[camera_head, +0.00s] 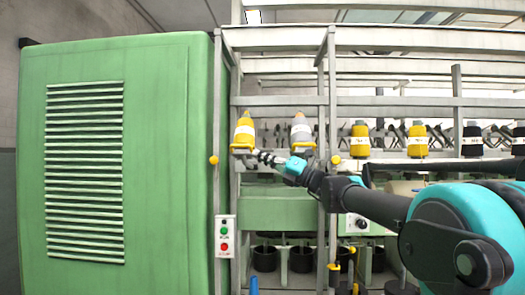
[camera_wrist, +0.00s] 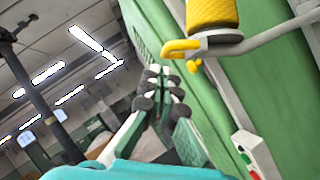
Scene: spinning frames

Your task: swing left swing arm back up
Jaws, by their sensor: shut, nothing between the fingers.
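The left swing arm (camera_wrist: 268,37) shows in the wrist view as a pale bar with a yellow hooked end, carrying a yellow bobbin (camera_wrist: 212,14). In the head view the same yellow bobbin (camera_head: 243,131) stands upright at the left end of the frame, close to the green cabinet. My gripper (camera_head: 262,157) is just below and right of that bobbin. In the wrist view my gripper (camera_wrist: 164,85) has its dark-padded fingers together and empty. The yellow hook lies just beyond the fingertips, up and to the right. Whether they touch, I cannot tell.
A green cabinet (camera_head: 170,170) fills the left side. A second bobbin (camera_head: 302,131), whitish with a yellow base, stands right of my gripper. Other yellow and dark bobbins hang further right. A switch box (camera_head: 225,240) with green and red buttons is on the post below.

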